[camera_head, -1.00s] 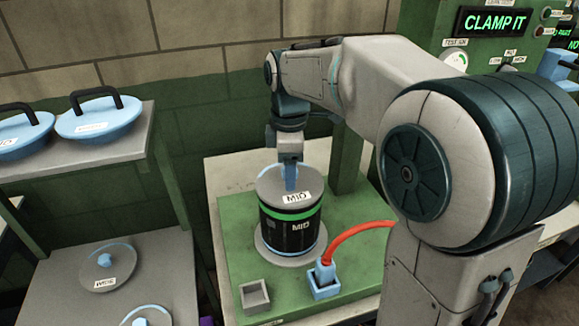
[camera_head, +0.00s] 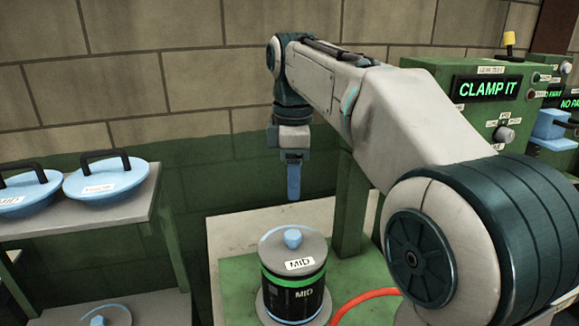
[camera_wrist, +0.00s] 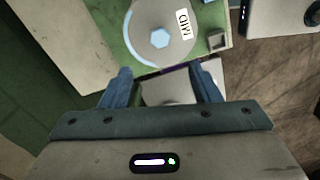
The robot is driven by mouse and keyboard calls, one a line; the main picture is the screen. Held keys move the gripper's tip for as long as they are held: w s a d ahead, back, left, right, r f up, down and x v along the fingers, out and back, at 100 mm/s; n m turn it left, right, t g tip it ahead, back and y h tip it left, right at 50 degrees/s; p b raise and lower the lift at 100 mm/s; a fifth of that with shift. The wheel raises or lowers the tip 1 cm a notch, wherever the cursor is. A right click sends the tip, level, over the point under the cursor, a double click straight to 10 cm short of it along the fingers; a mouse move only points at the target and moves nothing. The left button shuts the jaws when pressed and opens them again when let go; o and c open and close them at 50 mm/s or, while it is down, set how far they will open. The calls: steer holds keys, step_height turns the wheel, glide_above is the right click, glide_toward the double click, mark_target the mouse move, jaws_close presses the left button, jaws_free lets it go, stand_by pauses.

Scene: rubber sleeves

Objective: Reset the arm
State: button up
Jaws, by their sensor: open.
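My gripper (camera_head: 293,180) hangs pointing down, raised above the green bench, with clear air between its fingers and the lid below. In the wrist view my gripper (camera_wrist: 160,88) is open and empty, its two blue fingers spread apart. A black canister (camera_head: 295,303) with a green band and a MID label stands upright on the green bench. A grey lid (camera_head: 310,248) labelled MID, with a blue hexagonal knob (camera_head: 292,238), sits on top of it. The lid also shows in the wrist view (camera_wrist: 150,50), beyond the fingertips.
A machine with a CLAMP IT display (camera_head: 488,88) stands at the right. Two blue lids with black handles (camera_head: 105,178) lie on a shelf at the left. A red hose (camera_head: 350,303) runs beside the canister. A green post (camera_head: 350,215) rises behind it.

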steer(key=s+d+f+m+t, duration=0.1)
steer(key=s+d+f+m, duration=0.4)
steer(key=s+f+m, duration=0.3)
steer(key=s+d+f+m+t, duration=0.2)
steer(key=s+d+f+m, duration=0.2)
steer(key=s+f+m, duration=0.5)
steer(key=shift+s+d+f, duration=0.35)
steer(key=shift+s+f, duration=0.25)
steer(key=shift+f, duration=0.35)
